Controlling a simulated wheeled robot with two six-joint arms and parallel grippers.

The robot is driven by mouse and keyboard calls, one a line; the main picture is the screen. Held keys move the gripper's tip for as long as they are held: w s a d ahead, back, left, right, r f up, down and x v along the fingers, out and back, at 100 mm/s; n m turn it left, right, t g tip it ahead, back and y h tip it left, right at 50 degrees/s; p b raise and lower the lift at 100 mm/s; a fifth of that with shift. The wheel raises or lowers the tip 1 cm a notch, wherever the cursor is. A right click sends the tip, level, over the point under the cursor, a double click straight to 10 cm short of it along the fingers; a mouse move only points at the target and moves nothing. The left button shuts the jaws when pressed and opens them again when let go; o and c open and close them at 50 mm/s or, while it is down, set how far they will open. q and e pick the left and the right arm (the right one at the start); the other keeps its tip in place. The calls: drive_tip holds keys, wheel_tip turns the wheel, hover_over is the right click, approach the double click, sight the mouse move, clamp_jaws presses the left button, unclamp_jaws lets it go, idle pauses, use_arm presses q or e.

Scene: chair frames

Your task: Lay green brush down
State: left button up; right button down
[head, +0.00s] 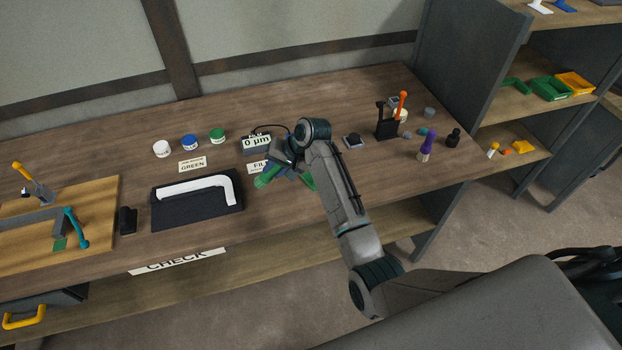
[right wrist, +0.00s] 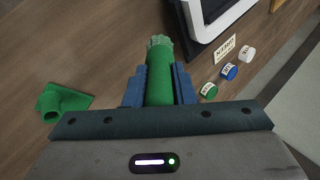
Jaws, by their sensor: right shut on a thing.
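The green brush (right wrist: 160,72) is held between the blue fingers of my right gripper (right wrist: 158,92), with its pale green bristle end pointing away. In the head view the brush (head: 267,177) shows below and left of my right gripper (head: 279,171), over the middle of the bench (head: 330,205). I cannot tell whether it touches the bench top. A green piece with a round opening (right wrist: 62,103) is on the bench beside the gripper. It shows partly behind my arm in the head view (head: 307,180). My left gripper is out of view.
A black mat (head: 168,215) with a white frame part (head: 228,190) is left of the brush. White, blue and green jars (head: 218,135), a gauge reading 0 µm (head: 256,142) and a label card (head: 193,164) are behind. A black holder (head: 386,127) and purple-handled brush (head: 427,145) stand right.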

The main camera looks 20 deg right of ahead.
sight(271, 180)
drive_tip(key=shift+s+a+f, duration=0.1)
drive_tip(key=shift+a+f, duration=0.25)
drive_tip(key=shift+f, duration=0.05)
drive_tip(key=shift+d, duration=0.1)
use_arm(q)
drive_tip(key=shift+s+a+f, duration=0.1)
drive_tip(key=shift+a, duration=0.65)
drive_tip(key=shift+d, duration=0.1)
use_arm(e)
drive_tip(key=shift+d, duration=0.1)
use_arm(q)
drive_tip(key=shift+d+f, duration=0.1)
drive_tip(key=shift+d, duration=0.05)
use_arm(e)
drive_tip(key=shift+f, duration=0.15)
drive_tip(key=shift+f, duration=0.15)
drive_tip(key=shift+f+b, duration=0.5)
drive_tip(key=shift+f, duration=0.6)
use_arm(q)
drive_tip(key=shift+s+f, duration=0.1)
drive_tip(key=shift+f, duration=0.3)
use_arm(e)
drive_tip(key=c, duration=1.1)
unclamp_jaws()
